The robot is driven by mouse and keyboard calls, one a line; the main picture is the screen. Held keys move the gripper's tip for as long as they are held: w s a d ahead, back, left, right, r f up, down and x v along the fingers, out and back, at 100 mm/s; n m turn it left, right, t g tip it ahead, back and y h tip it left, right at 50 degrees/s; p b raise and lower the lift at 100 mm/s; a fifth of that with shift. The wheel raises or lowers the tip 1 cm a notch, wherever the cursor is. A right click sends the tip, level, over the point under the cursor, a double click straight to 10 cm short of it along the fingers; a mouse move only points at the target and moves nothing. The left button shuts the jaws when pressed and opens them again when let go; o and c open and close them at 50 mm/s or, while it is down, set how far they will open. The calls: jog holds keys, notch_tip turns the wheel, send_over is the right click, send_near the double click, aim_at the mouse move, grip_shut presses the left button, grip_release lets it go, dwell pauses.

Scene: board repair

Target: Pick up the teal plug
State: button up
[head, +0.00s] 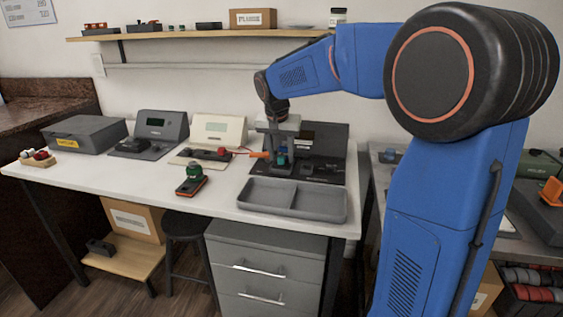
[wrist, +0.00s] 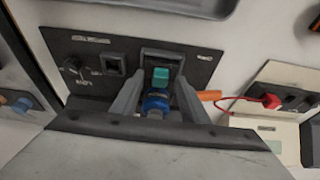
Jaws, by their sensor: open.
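The teal plug (wrist: 161,77) sits in a framed slot of a dark panel (wrist: 75,47) in the wrist view. A blue round part (wrist: 155,103) shows just below it, between my fingers; I cannot tell whether the two are joined. My gripper (wrist: 157,85) is open, with one finger on each side of the blue part and the tips beside the teal plug. Contact cannot be made out. In the head view my gripper (head: 279,150) is at the dark station, and a small bit of the teal plug (head: 282,160) shows below it.
A grey divided tray (head: 292,207) lies in front of the station. An orange handle (head: 259,154) with a red cable is close to my gripper's left. A cream instrument (head: 219,132) stands further left. A device with a green top (head: 192,180) lies on the open white bench.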

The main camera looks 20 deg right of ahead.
aim_at(281, 157)
jog(key=shift+f, duration=0.15)
jog(key=shift+c, duration=0.6)
grip_shut()
notch_tip(281, 157, up, 10)
